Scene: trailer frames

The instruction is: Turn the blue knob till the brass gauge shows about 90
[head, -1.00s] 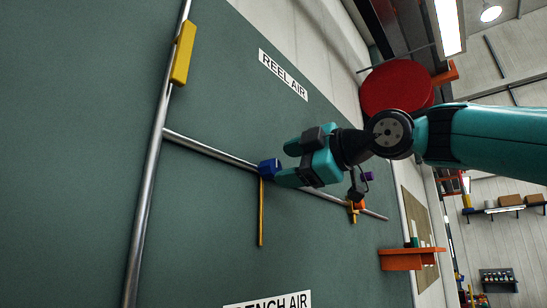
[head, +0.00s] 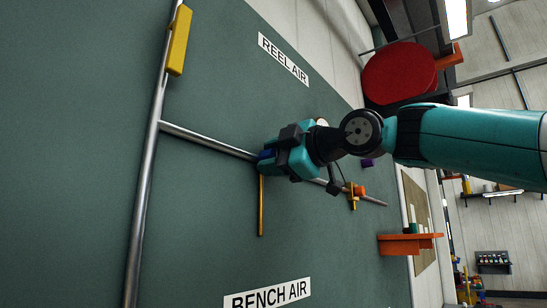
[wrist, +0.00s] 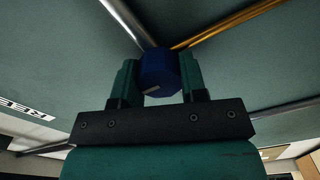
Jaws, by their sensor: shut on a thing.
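The blue knob (head: 266,155) sits on a steel pipe on the green wall panel, where a thin brass-coloured pipe branches off. In the wrist view the knob (wrist: 158,70) is many-sided, with a small pale mark on its near face. My gripper (head: 270,163) is at the knob. Its two teal fingers are shut on the knob, one on each side. My gripper hides most of the knob in the head view. A small pale rounded edge (head: 322,121) shows just behind my wrist; I cannot tell whether it is the brass gauge. No gauge reading is visible.
A yellow block (head: 180,40) is on the long steel pipe. An orange-and-brass fitting (head: 356,191) and a purple piece (head: 367,162) are close to my wrist. A red disc (head: 398,72) and an orange shelf (head: 400,245) stand out at the right. Labels read REEL AIR and BENCH AIR.

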